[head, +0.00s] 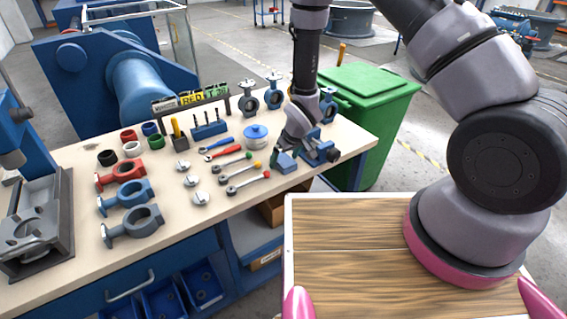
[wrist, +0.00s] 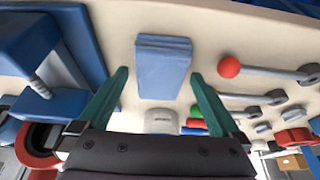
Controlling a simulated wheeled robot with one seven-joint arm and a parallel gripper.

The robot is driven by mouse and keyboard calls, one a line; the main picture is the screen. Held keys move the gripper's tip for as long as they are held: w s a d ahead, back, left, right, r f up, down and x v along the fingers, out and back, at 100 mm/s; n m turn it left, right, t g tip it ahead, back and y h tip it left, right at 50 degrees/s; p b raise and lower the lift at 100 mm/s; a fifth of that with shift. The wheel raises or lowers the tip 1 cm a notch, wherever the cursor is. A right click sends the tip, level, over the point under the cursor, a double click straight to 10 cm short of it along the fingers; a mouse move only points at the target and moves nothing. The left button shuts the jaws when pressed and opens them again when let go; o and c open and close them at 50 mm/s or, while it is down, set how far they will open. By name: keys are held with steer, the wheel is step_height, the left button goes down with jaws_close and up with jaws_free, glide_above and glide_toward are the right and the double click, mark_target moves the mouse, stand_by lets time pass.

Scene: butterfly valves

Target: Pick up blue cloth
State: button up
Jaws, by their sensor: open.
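The blue cloth (wrist: 162,68) is a small folded stack lying flat on the pale workbench. It shows in the wrist view between and just beyond my gripper's two green fingers. My gripper (wrist: 159,75) is open, with one finger on each side of the cloth and nothing held. In the head view my gripper (head: 283,154) is low over the right part of the bench. A blue patch of the cloth (head: 287,165) shows just below the fingers there. I cannot tell whether the fingers touch the cloth or the bench.
A blue vise (head: 320,150) stands close to the right of my gripper. Valve handles with coloured knobs (head: 247,176) lie to the left, the red knob (wrist: 229,67) nearest. The bench's front edge is near the cloth.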

mark_target(285, 160)
steer(key=shift+f, duration=0.15)
steer(key=c, duration=1.3)
step_height(285, 160, up, 11)
steer(key=shift+f, duration=0.2)
